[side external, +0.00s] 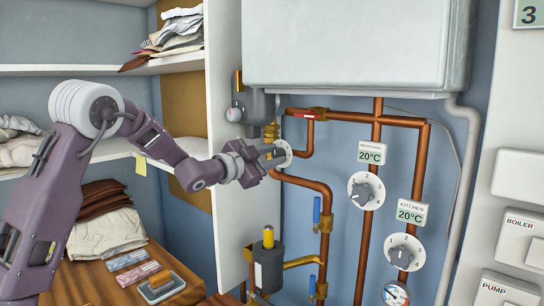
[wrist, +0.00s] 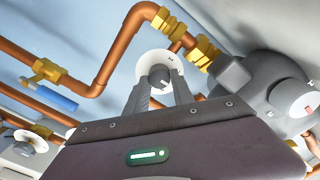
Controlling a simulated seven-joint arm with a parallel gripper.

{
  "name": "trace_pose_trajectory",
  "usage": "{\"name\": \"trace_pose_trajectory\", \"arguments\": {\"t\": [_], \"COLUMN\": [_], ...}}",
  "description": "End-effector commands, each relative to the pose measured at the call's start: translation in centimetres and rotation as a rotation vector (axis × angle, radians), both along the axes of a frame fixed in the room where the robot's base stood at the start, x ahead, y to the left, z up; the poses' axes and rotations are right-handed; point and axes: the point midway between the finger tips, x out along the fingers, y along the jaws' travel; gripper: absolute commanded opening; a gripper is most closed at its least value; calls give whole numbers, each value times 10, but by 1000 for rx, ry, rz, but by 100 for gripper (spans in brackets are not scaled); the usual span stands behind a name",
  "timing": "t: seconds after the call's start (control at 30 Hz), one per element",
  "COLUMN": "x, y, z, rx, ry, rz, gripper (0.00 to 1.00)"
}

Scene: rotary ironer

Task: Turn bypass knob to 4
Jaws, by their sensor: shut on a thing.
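A grey knob (wrist: 157,78) on a round white dial (wrist: 151,62) is on the copper pipework. In the side external view this dial (side external: 285,152) sits edge-on at the end of my gripper, which covers most of the knob. My gripper (side external: 268,155) reaches in from the left and is shut on the knob. In the wrist view the two fingers (wrist: 160,88) stand on either side of it. No name label for this knob shows, and its numbers and pointer setting are too small or hidden to read.
Two other knobs, the upper (side external: 366,191) and the kitchen one (side external: 404,252), sit lower right under 20°C displays. A white boiler box (side external: 345,45) hangs above. Copper pipes (side external: 325,200) and a blue-handled valve (side external: 317,212) are close by. Shelves with folded cloth stand left.

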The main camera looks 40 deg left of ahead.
Motion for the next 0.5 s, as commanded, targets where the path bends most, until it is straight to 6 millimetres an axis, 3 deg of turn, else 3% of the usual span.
{"name": "trace_pose_trajectory", "arguments": {"t": [0.5], "x": [0], "y": [0], "z": [-2], "rx": [483], "ry": [3], "rz": [1], "gripper": [0]}}
